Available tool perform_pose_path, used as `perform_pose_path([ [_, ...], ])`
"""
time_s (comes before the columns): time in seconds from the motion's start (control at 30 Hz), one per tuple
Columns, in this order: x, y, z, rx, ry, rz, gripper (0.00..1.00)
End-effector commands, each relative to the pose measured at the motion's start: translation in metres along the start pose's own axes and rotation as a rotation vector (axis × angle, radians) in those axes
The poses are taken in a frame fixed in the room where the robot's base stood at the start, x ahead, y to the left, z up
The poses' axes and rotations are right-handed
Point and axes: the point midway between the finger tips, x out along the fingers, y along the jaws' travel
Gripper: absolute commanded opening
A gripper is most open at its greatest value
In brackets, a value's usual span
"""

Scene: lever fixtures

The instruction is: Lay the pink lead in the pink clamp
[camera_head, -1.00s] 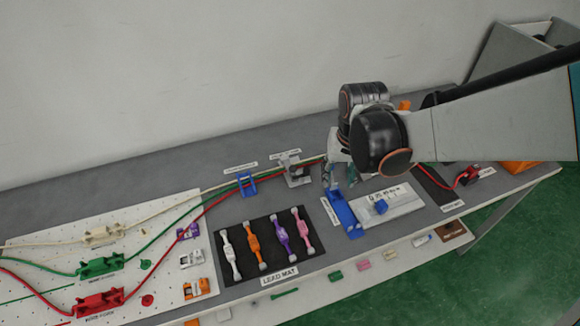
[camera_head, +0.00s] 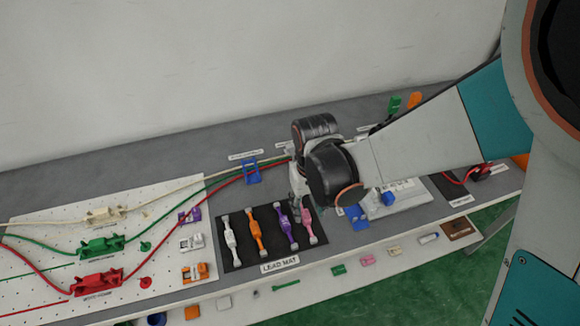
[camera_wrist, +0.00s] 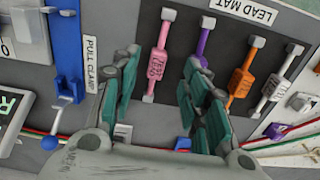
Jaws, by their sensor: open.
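The pink lead (camera_head: 309,229) is the rightmost of several leads on the black lead mat (camera_head: 232,262), partly hidden by my gripper in the head view. In the wrist view the pink lead (camera_wrist: 157,63) lies flat between my two fingers in the picture, with white ends. My gripper (camera_wrist: 163,68) is open and empty, above the mat's right part; it also shows in the head view (camera_head: 298,203). I cannot make out a pink clamp on the bench. Purple (camera_head: 189,216), white (camera_head: 192,243) and orange (camera_head: 195,272) clamps stand on the pegboard.
Purple (camera_head: 286,226), orange (camera_head: 255,230) and white (camera_head: 229,235) leads lie left of the pink one. A blue pull clamp (camera_wrist: 66,55) stands beside the mat. Red, green and white cables run behind the mat. Small pink pieces (camera_head: 368,260) lie on the lower shelf.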

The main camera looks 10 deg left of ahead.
Motion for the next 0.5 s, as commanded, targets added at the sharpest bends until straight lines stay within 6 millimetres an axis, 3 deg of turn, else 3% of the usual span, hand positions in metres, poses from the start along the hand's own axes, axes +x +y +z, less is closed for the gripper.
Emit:
perform_pose_path([
  [0.5,0.053,0.001,-0.008,0.003,0.000,0.000,0.42],
])
